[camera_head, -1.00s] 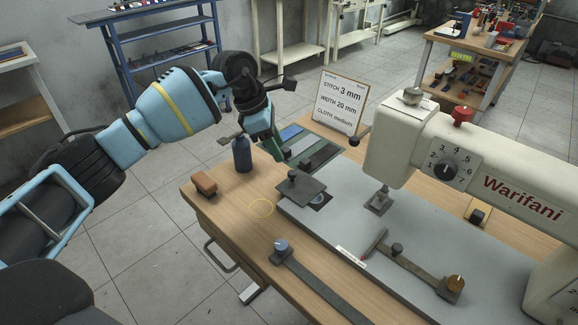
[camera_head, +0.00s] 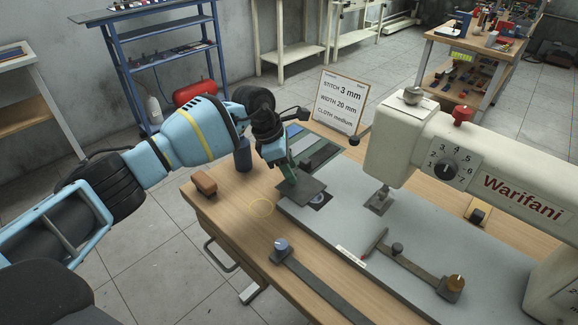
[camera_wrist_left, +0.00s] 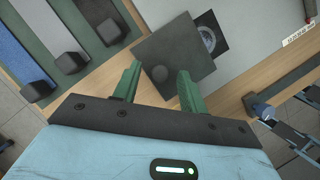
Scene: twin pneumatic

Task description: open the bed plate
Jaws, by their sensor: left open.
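The bed plate (camera_head: 304,190) is a dark square plate with a small dark knob, lying at the left end of the grey machine bed (camera_head: 340,224). In the left wrist view the plate (camera_wrist_left: 196,62) sits turned askew, with its knob (camera_wrist_left: 154,72) near one corner. A round metal part in a dark opening (camera_wrist_left: 208,38) shows beside it. My left gripper (camera_head: 289,178) is over the plate's far left part, its green fingers apart. In the wrist view the open fingers (camera_wrist_left: 158,84) stand either side of the knob's line; contact cannot be told. My right gripper is out of view.
A dark blue bottle (camera_head: 243,156) and a brown block (camera_head: 204,187) stand on the table's left end. The sewing machine head (camera_head: 410,150) overhangs the bed at right.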

